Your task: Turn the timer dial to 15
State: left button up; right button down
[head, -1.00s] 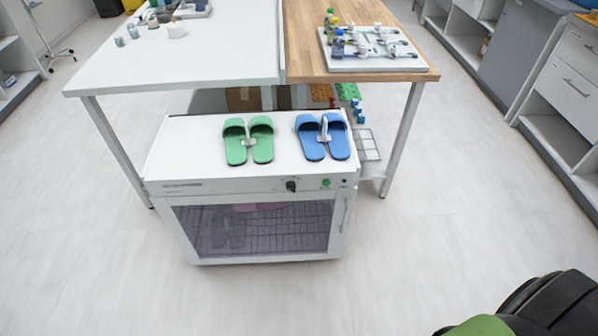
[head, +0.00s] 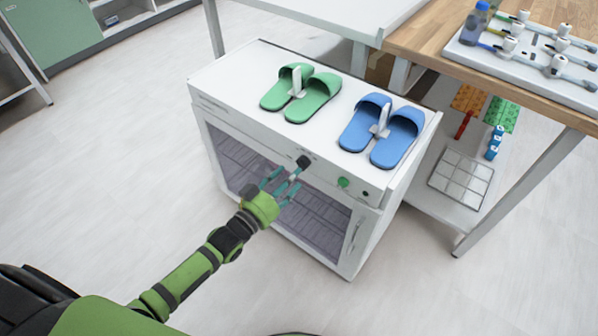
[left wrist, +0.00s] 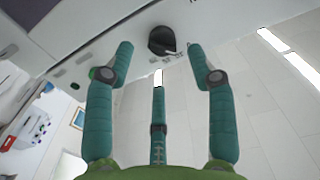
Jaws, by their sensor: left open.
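The timer dial (head: 303,162) is a small black knob on the front panel of a white cabinet (head: 224,108) with a dark glass door. My left gripper (head: 286,181) is open just in front of the panel, its teal fingers below and left of the dial. In the left wrist view, the dial (left wrist: 162,40) lies ahead, beyond and between the open fingertips (left wrist: 168,62), with nothing between them. The fingers appear apart from the dial. The dial's scale marks are too small to read. My right gripper is out of view.
Green slippers (head: 301,95) and blue slippers (head: 383,132) lie on the cabinet top. A green button (head: 343,183) sits right of the dial. A table with a wooden top (head: 440,45) stands behind and right, bearing a white board (head: 480,60). Floor at left is clear.

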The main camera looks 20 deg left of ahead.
aim_at(302, 164)
pick_arm(q)
jog(key=x, duration=0.4)
jog(key=shift+w+a+f, duration=0.1)
jog(key=shift+w, duration=0.05)
grip_shut()
jog(key=shift+m, duration=0.6)
jog(key=m, duration=1)
jog(key=shift+a+m+p, duration=0.15)
jog(key=shift+m+p, duration=0.15)
jog(key=shift+m, duration=0.1)
dwell(0.3)
